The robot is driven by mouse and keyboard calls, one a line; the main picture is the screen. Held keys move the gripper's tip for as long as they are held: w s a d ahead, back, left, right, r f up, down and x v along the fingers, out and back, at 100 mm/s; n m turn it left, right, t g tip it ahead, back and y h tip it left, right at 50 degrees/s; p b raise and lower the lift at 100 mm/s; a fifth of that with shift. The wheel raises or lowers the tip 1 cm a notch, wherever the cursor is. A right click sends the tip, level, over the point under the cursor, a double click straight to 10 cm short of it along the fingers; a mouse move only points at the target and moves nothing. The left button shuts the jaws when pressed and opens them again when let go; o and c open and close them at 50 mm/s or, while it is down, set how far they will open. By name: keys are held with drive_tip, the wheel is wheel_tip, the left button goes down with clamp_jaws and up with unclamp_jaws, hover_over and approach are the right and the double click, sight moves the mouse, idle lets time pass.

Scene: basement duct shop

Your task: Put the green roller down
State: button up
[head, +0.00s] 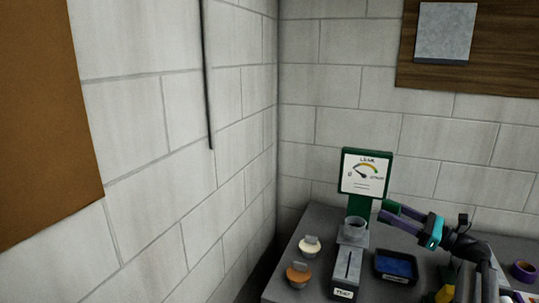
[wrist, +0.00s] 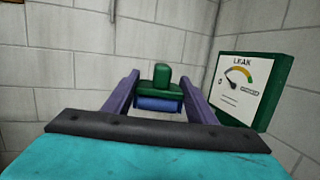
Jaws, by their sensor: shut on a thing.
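The green roller (wrist: 162,75) sits between the two purple fingers of my gripper (wrist: 158,98) in the wrist view, with a blue part below its green top. In the head view, the green roller (head: 391,206) shows at the tips of my gripper (head: 385,213), held above the grey bench (head: 284,270). My gripper is shut on it, beside the green gauge stand. Below and to the right is a dark tray (head: 380,275) with a blue inside.
A slotted grey box (head: 346,272), a cream-topped piece (head: 310,246), an orange-topped piece (head: 299,274) and a purple ring (head: 523,271) are on the bench. Block walls close the corner.

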drive_tip(key=s+a+f+b, duration=0.1)
drive_tip(key=s+a+f, duration=0.1)
drive_tip(key=a+f, duration=0.5)
drive_tip(key=s+a+f+b, duration=0.2)
drive_tip(key=a+f, duration=0.5)
drive_tip(key=a, duration=0.7)
drive_tip(key=shift+s+a+g+b, duration=0.15)
drive_tip(key=shift+s+g+b, duration=0.15)
drive_tip(key=shift+s, duration=0.15)
drive_tip(key=shift+w+p, duration=0.1)
drive_tip(key=shift+p, duration=0.5)
drive_tip(key=shift+f+p, duration=1.45)
drive_tip(key=shift+p, duration=0.45)
